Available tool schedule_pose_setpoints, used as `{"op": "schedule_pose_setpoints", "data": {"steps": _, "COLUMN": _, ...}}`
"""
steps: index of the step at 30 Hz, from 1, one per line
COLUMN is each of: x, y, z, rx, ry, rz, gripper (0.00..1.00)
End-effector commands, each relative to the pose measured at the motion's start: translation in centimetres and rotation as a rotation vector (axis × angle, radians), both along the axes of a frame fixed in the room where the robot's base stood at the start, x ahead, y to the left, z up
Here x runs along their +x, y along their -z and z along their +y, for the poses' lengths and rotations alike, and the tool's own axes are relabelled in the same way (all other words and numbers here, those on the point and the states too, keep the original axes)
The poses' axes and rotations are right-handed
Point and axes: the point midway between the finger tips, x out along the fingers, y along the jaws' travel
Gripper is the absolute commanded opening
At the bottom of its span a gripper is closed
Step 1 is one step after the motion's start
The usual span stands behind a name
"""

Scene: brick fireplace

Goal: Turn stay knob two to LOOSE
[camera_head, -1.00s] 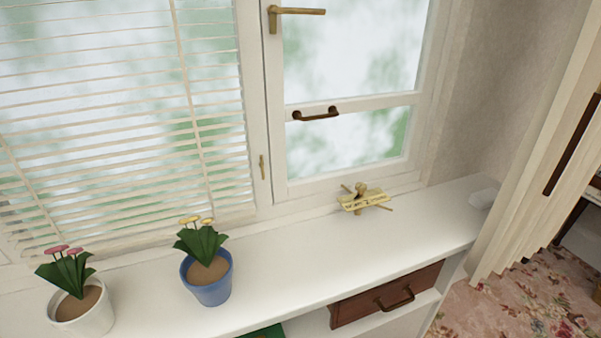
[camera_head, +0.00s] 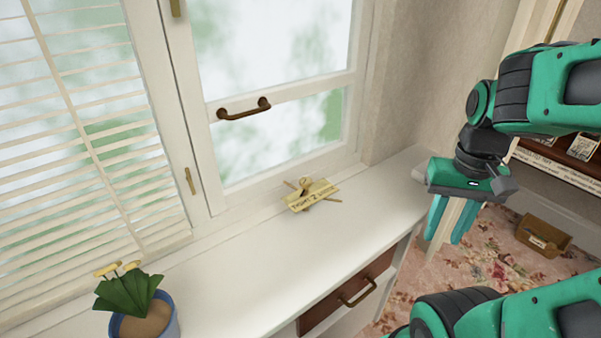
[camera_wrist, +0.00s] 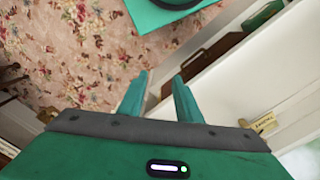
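The brass stay knob (camera_head: 306,185) sits on the window sill below the window on the right, with a pale yellow label plate (camera_head: 313,198) that bears a "2" and what looks like LOOSE at its right end. The knob's exact turn is too small to tell. A yellow label plate (camera_wrist: 262,122) also shows at the right of the wrist view. My gripper (camera_head: 450,240) is to the right of the knob, well apart from it, by the end of the sill. Its fingers are apart and empty, pointing down; they also show in the wrist view (camera_wrist: 161,80).
A blue flower pot (camera_head: 145,325) stands at the left of the white sill (camera_head: 225,275). A dark bar handle (camera_head: 244,109) is on the window above the knob. A brown drawer (camera_head: 335,305) is under the sill. The sill between pot and knob is clear.

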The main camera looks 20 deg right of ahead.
Motion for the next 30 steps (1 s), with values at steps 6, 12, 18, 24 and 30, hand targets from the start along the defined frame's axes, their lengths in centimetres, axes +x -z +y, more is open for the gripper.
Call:
{"op": "schedule_pose_setpoints", "data": {"steps": 6, "x": 0.3, "y": -1.3, "z": 0.0, "rx": -0.005, "ry": -0.016, "rz": -0.014, "gripper": 0.46}}
{"op": "schedule_pose_setpoints", "data": {"steps": 12, "x": 8.4, "y": -4.0, "z": 1.9, "rx": -0.023, "ry": -0.095, "rz": -0.01, "gripper": 0.46}}
{"op": "schedule_pose_setpoints", "data": {"steps": 18, "x": 19.0, "y": -6.3, "z": 6.9, "rx": -0.03, "ry": -0.204, "rz": -0.013, "gripper": 0.46}}
{"op": "schedule_pose_setpoints", "data": {"steps": 24, "x": 26.7, "y": -6.8, "z": 13.5, "rx": -0.019, "ry": -0.299, "rz": -0.016, "gripper": 0.46}}
{"op": "schedule_pose_setpoints", "data": {"steps": 30, "x": 30.2, "y": -6.7, "z": 17.4, "rx": -0.009, "ry": -0.345, "rz": -0.018, "gripper": 0.46}}
